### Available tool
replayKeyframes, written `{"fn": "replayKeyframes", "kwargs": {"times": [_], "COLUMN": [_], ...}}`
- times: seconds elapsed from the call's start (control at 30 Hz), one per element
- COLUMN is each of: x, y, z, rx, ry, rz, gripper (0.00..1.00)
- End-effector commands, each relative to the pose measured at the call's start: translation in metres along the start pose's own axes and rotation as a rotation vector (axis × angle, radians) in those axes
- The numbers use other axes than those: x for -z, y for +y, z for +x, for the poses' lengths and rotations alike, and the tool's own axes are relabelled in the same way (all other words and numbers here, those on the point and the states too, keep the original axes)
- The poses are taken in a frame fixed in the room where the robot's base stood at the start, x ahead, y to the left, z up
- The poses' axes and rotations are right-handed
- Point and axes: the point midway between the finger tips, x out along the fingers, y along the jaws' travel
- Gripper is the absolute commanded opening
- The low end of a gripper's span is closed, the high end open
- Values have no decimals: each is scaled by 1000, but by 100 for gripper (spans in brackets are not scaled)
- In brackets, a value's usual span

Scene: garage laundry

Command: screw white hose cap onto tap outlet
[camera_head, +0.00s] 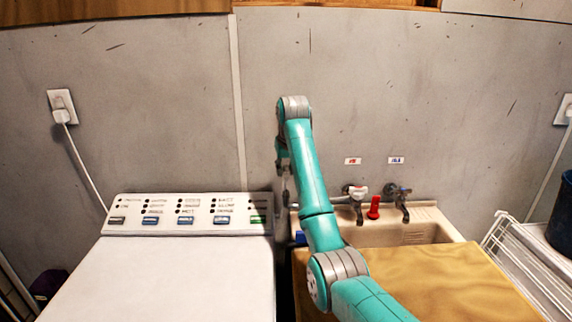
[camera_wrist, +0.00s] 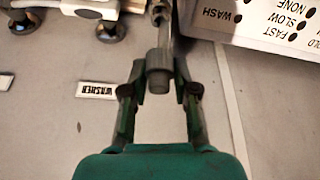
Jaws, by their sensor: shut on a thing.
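My gripper (camera_wrist: 159,68) is in front of the wall, above the right end of the washer panel. Its fingers close from both sides on a short, ridged grey cylinder (camera_wrist: 158,80), which looks like the hose cap though it appears grey, not white. A grey pipe or hose (camera_wrist: 166,38) runs from it toward a metal fitting (camera_wrist: 158,12), probably the washer tap. I cannot tell whether cap and fitting are joined or only overlap in view. In the head view my gripper (camera_head: 283,160) is partly hidden by my arm, and the cap cannot be made out.
The washer (camera_head: 160,280) stands left with its control panel (camera_head: 190,215). Two sink taps (camera_head: 357,192) (camera_head: 400,195) and a red object (camera_head: 374,207) are right of my arm. A brown board (camera_head: 440,280) lies before the sink; a white rack (camera_head: 520,250) stands far right.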

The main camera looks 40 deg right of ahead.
Motion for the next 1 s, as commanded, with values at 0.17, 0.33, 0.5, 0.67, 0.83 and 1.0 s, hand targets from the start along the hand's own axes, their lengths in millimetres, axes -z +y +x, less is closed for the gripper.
{"fn": "replayKeyframes", "kwargs": {"times": [0.17,0.33,0.5,0.67,0.83,1.0], "x": [-5,-10,-14,-18,-21,-22], "y": [0,0,-1,-1,-1,-1], "z": [12,23,33,43,50,54], "rx": [0,0,0,0,0,0], "ry": [0,-1,0,0,0,1], "rz": [0,0,0,0,0,0], "gripper": [0,0,0,0,0,0]}}
